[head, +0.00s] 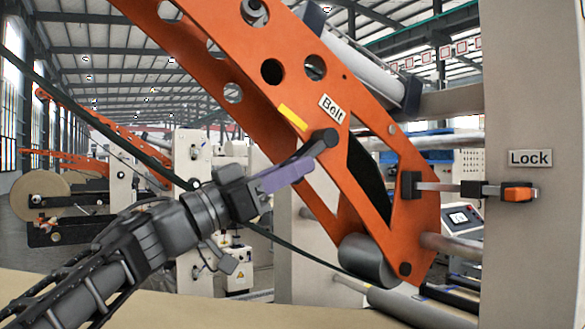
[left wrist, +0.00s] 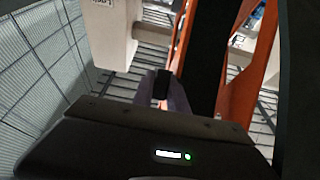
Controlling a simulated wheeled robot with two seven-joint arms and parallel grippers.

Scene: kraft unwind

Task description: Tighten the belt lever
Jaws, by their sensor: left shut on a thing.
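The belt lever (head: 323,141) is a dark lever on the orange arm (head: 365,165), just below the "Belt" label (head: 332,108) and a yellow mark. My left gripper (head: 300,167), with purple fingers, reaches it from the lower left and is shut on it. The fingers hide part of the lever. In the left wrist view, the lever's dark end (left wrist: 162,84) shows between the purple fingers. My right gripper is in neither view.
A grey post (head: 530,240) at the right carries the "Lock" label (head: 530,158) and an orange-tipped lock lever (head: 517,192). A dark roller (head: 368,260) hangs at the orange arm's lower end.

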